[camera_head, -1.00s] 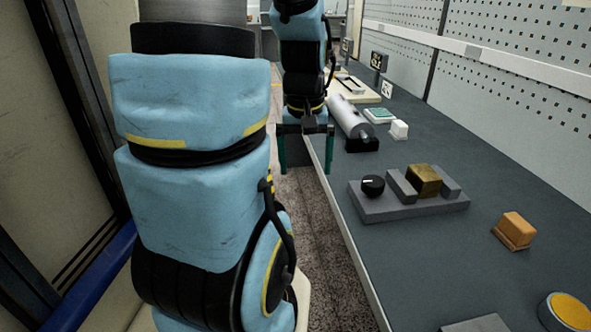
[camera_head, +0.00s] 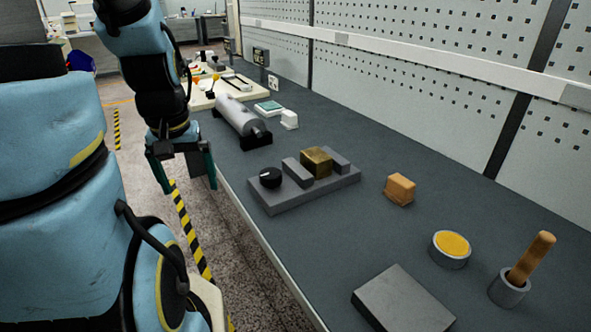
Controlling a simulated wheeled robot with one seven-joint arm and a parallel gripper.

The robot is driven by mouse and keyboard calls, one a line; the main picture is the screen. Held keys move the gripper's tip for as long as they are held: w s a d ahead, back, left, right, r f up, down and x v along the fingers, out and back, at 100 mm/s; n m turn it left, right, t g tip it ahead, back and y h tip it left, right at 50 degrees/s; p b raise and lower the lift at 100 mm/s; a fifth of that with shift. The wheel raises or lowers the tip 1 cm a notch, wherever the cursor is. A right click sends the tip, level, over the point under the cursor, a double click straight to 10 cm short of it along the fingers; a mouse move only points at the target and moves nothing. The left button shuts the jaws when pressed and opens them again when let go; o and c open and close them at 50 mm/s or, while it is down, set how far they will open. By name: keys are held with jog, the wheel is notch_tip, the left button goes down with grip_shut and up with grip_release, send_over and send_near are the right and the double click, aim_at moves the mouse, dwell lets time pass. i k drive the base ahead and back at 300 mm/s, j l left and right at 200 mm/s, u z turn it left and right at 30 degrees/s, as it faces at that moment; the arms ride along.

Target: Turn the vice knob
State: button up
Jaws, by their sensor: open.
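The vice (camera_head: 313,194) is a flat grey base on the bench with two upright grey jaws. A brass-coloured block (camera_head: 316,162) sits between the jaws. The vice knob (camera_head: 270,177) is black and round with a white mark, at the left end of the base. My gripper (camera_head: 184,188) is open and empty, with its green-tipped fingers pointing down. It hangs left of the bench's front edge, apart from the knob and to the left of it in the picture.
A grey cylinder (camera_head: 238,115) on a dark stand lies behind the vice. A wooden block (camera_head: 400,189), a yellow-topped round pot (camera_head: 451,248), a wooden handle in a cup (camera_head: 530,259) and a grey slab (camera_head: 404,300) stand nearer. The bench (camera_head: 330,245) is clear around the vice.

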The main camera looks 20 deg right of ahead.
aim_at(271, 179)
jog(key=j, duration=0.5)
jog(key=i+j, duration=0.15)
jog(key=j, duration=0.9)
jog(key=i+u, duration=0.05)
